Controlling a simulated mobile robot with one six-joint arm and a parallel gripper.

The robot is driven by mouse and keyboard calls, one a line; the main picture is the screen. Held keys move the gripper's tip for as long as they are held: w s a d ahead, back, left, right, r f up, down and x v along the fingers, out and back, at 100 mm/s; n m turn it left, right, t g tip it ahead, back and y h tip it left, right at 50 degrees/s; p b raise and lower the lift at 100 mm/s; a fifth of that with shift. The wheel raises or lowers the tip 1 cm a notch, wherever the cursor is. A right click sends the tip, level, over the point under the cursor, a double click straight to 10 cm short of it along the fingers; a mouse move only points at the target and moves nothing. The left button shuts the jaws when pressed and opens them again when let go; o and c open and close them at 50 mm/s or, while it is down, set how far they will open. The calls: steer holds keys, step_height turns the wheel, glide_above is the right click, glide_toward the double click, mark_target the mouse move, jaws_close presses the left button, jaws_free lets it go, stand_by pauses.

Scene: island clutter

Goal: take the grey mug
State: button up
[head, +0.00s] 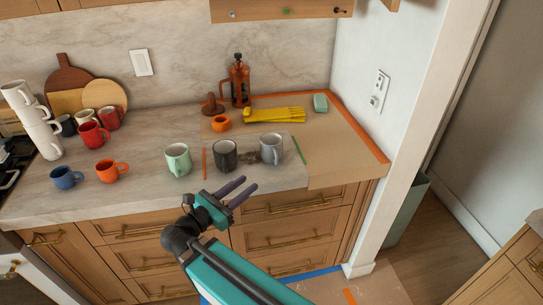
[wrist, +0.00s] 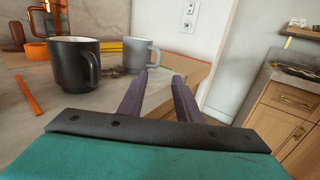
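The grey mug (head: 271,149) stands upright near the front edge of the counter in the head view. It also shows in the wrist view (wrist: 137,55), behind and right of the black mug (wrist: 73,66), its handle to the right. In the head view the black mug (head: 225,156) stands just left of the grey mug. My gripper (head: 240,187) is in front of the counter, below and left of the grey mug, apart from it. Its two purple fingers (wrist: 161,79) are spread with nothing between them.
A mint mug (head: 178,160) stands left of the black mug. An orange stick (head: 205,164) and a green stick (head: 298,150) lie on either side of the black and grey mugs. Yellow gloves (head: 274,115) lie behind. Brown covering (head: 335,150) at right is clear.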

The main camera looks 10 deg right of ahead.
steer(key=shift+d, duration=0.15)
steer(key=p, duration=0.2)
glide_toward(276, 162)
steer(key=shift+x, duration=1.75)
steer(key=shift+d, duration=0.15)
steer(key=shift+p+x, duration=1.35)
steer(key=shift+x, duration=0.6)
steer(key=shift+w+d, duration=0.35)
steer(key=shift+w, duration=0.1)
jaws_close()
